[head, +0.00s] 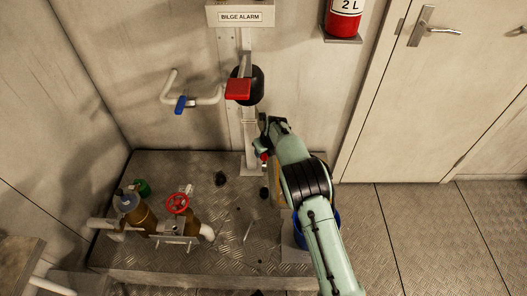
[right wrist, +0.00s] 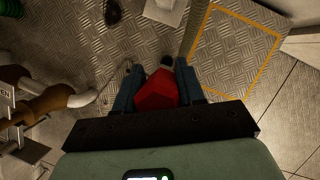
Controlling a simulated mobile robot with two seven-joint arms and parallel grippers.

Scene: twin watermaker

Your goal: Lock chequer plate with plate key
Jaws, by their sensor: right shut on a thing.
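My right gripper (right wrist: 160,85) is shut on a red, blocky thing (right wrist: 157,95), which looks like the handle of the plate key. A small dark end of it shows just beyond the fingers; its lower part is hidden. In the head view a bit of the red handle (head: 264,157) shows beside my right wrist, above the raised floor. A chequer plate with a yellow border (right wrist: 236,48) lies right of the gripper in the right wrist view. In the head view my arm covers most of it, with a yellow strip (head: 277,186) showing. My left gripper is not in view.
A pipe with a red handwheel (head: 177,203) and brown valve bodies stands left on the raised chequered floor. A post with a red box (head: 238,89) rises behind my wrist. A blue bucket (head: 333,222) is partly behind my arm. Open floor lies right.

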